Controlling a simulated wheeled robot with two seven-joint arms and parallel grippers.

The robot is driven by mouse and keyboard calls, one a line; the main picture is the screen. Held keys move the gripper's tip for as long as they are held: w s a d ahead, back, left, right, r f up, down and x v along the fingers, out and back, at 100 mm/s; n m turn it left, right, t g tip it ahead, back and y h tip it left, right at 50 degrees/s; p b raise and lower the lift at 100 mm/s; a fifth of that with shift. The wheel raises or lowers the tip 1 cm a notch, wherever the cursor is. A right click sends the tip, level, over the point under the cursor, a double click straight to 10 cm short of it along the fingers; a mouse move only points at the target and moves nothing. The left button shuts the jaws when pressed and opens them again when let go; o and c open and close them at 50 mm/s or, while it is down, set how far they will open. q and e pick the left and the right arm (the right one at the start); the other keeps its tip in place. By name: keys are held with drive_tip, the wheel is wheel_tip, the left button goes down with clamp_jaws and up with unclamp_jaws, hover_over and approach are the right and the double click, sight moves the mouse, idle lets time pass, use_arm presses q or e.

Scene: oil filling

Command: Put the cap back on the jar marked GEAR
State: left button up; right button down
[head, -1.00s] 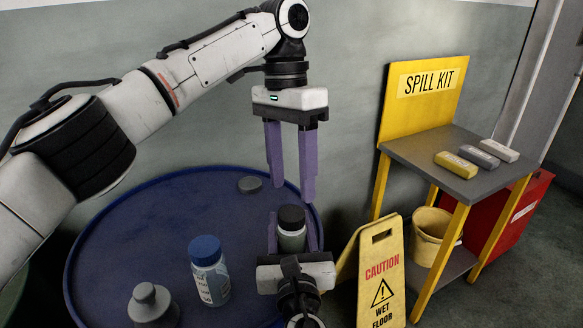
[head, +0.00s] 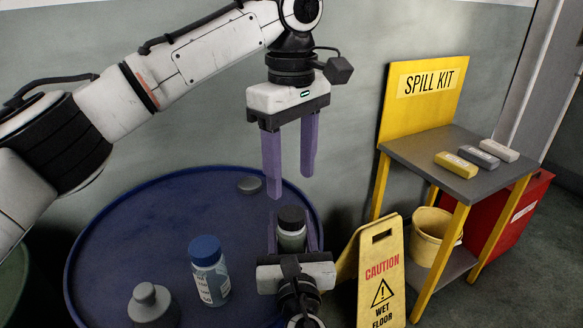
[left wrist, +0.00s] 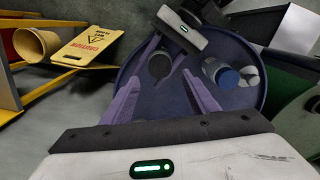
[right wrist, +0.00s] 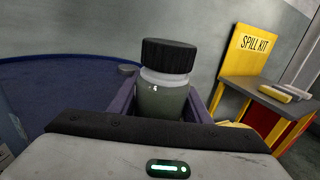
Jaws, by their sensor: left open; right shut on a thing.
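A small jar (head: 292,240) with dark greenish contents stands upright between the fingers of my right gripper (head: 293,230), which is shut on it. A black ribbed cap (right wrist: 168,55) sits on top of the jar, above a pale neck ring, and looks level. No marking is readable on the jar in these views. My left gripper (head: 290,186) is open and empty, pointing down above the jar, its fingertips apart from the cap. In the left wrist view the jar's black cap (left wrist: 160,65) shows beyond the open fingers.
The round blue table (head: 120,240) bears a bottle with a blue cap (head: 205,250), a grey knobbed vessel (head: 150,304) and a flat grey disc (head: 249,185). A yellow caution sign (head: 382,275) and spill kit stand (head: 445,165) are at the right.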

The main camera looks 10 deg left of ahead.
sight(291, 213)
idle(0.4)
use_arm(q)
drive_tip(key=shift+f, duration=4)
drive_tip(key=shift+c, duration=0.2)
